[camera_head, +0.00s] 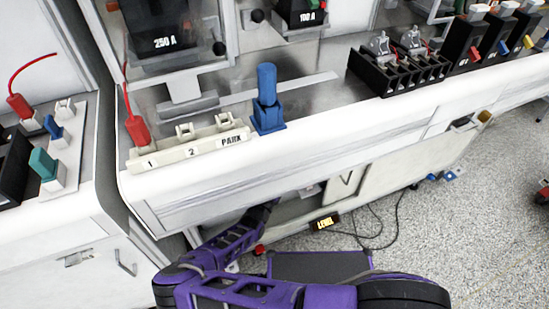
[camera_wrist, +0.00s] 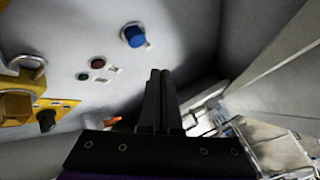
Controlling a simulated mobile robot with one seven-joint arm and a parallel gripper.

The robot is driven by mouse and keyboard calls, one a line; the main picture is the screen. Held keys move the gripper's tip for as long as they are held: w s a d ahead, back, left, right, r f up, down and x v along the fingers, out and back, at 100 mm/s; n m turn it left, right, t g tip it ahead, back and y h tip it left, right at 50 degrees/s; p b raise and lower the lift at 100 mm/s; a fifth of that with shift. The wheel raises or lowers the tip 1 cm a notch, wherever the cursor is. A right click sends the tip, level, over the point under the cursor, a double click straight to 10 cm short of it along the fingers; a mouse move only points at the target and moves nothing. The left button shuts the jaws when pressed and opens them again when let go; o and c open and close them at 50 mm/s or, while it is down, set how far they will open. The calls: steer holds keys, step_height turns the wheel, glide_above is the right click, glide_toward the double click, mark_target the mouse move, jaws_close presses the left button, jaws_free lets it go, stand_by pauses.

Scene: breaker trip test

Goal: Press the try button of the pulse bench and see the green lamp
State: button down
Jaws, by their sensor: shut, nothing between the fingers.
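In the wrist view, a round blue button (camera_wrist: 133,36) stands out from a pale panel (camera_wrist: 175,28), with a small white label beside it. It may be the try button; the label is too small to read. A small dark green lamp (camera_wrist: 82,76) and a dark red lamp (camera_wrist: 97,63) sit lower left of it; neither looks lit. My gripper (camera_wrist: 160,72) is shut and empty, its tips below and right of the blue button in the picture. I cannot tell the gap to the panel. In the head view, my arm reaches under the bench front (camera_head: 320,150) and the fingers are hidden.
Yellow fittings (camera_wrist: 15,105) and an orange piece (camera_wrist: 115,121) lie left of my fingers. In the head view, the bench top holds a blue handle (camera_head: 267,85) at PARK, a red-wired plug (camera_head: 137,130) and black terminal blocks (camera_head: 400,75). Cables (camera_head: 385,240) lie on the speckled floor.

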steer(key=shift+w+a, duration=0.35)
steer(key=shift+w, duration=0.45)
steer(key=shift+w+a, duration=0.3)
steer(key=shift+w, duration=0.45)
steer(key=shift+w, duration=0.1)
stand_by(0.8)
steer(key=shift+w+a, duration=0.15)
steer(key=shift+w, duration=0.1)
steer(key=shift+w+a+r, duration=0.15)
steer(key=shift+w+a, duration=0.1)
steer(key=shift+w, duration=0.3)
stand_by(1.0)
steer(key=shift+s, duration=0.1)
steer(key=shift+s+d+p, duration=0.4)
steer(key=shift+s+p, duration=0.35)
